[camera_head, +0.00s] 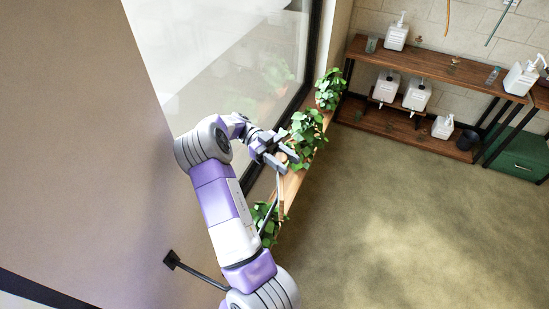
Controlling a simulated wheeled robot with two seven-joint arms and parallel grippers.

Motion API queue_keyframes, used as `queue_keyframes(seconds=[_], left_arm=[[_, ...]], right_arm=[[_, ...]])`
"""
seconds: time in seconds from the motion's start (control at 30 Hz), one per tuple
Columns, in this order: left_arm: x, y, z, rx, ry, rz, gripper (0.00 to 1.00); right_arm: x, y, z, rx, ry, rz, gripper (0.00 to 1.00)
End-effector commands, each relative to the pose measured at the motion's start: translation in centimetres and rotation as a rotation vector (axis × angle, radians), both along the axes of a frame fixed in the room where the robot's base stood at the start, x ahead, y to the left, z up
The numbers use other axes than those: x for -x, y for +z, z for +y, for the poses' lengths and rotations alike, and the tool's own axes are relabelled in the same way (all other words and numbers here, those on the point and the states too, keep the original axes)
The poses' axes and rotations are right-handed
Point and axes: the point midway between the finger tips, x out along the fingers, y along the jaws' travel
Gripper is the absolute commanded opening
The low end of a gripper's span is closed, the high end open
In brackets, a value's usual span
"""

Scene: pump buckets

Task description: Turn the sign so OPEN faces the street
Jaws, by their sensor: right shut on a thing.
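My right gripper (284,158) is in front of the window, above the plant ledge. It is shut on what looks like the sign (281,194), a thin, narrow wooden-edged piece that hangs below the fingers and is seen nearly edge-on. No lettering can be read, so I cannot tell which face points to the street. My gripper and forearm hide part of it. My left gripper is not in view.
Leafy plants (307,132) stand along the wooden ledge (296,183) under the window (225,55). A wooden shelf (430,68) with white pump bottles and a green cabinet (520,155) stand at right. The floor (400,220) is clear.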

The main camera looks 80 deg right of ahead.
Motion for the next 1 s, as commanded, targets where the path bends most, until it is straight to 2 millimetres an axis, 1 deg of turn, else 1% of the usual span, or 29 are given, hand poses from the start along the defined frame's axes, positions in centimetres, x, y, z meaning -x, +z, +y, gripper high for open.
queue_keyframes(seconds=[0.03, 0.23, 0.6, 0.63, 0.77, 1.0], left_arm=[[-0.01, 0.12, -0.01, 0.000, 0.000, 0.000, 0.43], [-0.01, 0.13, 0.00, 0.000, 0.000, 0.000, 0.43], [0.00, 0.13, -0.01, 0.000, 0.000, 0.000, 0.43], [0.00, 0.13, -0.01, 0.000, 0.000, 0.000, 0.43], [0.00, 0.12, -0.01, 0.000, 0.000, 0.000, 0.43], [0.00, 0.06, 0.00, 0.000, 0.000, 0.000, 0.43]], right_arm=[[0.33, 0.86, -0.22, 0.010, -0.012, 0.017, 0.00], [0.68, 0.83, -0.16, 0.009, -0.036, 0.015, 0.00], [0.74, 0.84, -0.16, 0.009, -0.040, 0.015, 0.00], [0.74, 0.84, -0.15, 0.009, -0.040, 0.015, 0.45], [0.74, 0.79, -0.14, 0.008, -0.040, 0.015, 0.65], [0.71, 0.48, -0.07, 0.004, -0.039, 0.012, 0.65]])
